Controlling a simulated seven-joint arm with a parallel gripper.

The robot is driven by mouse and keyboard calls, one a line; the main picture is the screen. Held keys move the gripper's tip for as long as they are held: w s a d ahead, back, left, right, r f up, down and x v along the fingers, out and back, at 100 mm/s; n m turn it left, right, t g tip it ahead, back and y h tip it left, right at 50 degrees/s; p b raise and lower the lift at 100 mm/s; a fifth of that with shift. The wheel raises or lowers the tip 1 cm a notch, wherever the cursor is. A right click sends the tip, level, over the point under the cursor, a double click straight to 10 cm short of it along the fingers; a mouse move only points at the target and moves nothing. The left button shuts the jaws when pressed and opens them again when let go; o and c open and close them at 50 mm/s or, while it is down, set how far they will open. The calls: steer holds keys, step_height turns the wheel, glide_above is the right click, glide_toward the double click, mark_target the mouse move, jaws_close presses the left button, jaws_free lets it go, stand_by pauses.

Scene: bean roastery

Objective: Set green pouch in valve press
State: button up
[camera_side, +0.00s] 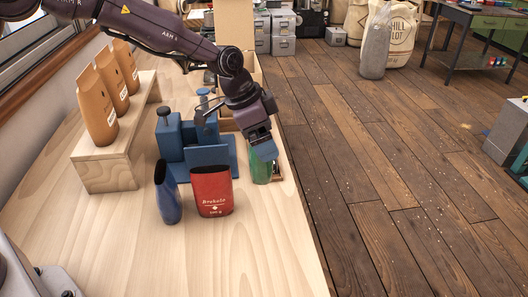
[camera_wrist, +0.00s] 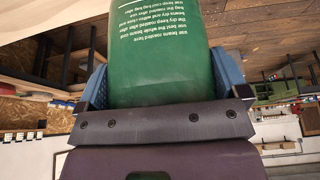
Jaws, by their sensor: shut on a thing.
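The green pouch (camera_side: 260,168) is at the right edge of the bench, right of the red pouch and beneath my gripper (camera_side: 264,148). In the wrist view the green pouch (camera_wrist: 160,60) fills the space between my two blue fingers, its white text upside down. My gripper (camera_wrist: 162,88) is shut on it. The valve press (camera_side: 172,137) is a blue block-like fixture with a blue base, left of the green pouch and partly behind the red pouch. I cannot tell whether the green pouch touches the bench, as my fingers hide its upper part.
A red pouch (camera_side: 212,192) and a dark blue pouch (camera_side: 167,192) stand upright on the bench in front of the press. A wooden stepped stand (camera_side: 108,168) at left carries several brown pouches (camera_side: 96,108). The bench front (camera_side: 200,260) is clear.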

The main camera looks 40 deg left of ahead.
step_height(320, 180, up, 5)
steer(key=w+a+n+y, duration=0.2)
steer(key=a+n+y, duration=0.4)
steer(key=a+n, duration=1.3)
steer(key=shift+m, duration=0.4)
steer(key=shift+s+a+f, duration=0.1)
steer(key=shift+a+f, duration=0.05)
steer(key=shift+f, duration=2.2)
steer(key=shift+w+a+f, duration=0.1)
steer(key=shift+a+f, duration=0.05)
steer(key=shift+f, duration=2.2)
steer(key=shift+s+a+f, duration=0.1)
steer(key=shift+a+f, duration=0.05)
steer(key=shift+f, duration=2.2)
steer(key=o, duration=0.8)
steer(key=shift+c, duration=0.2)
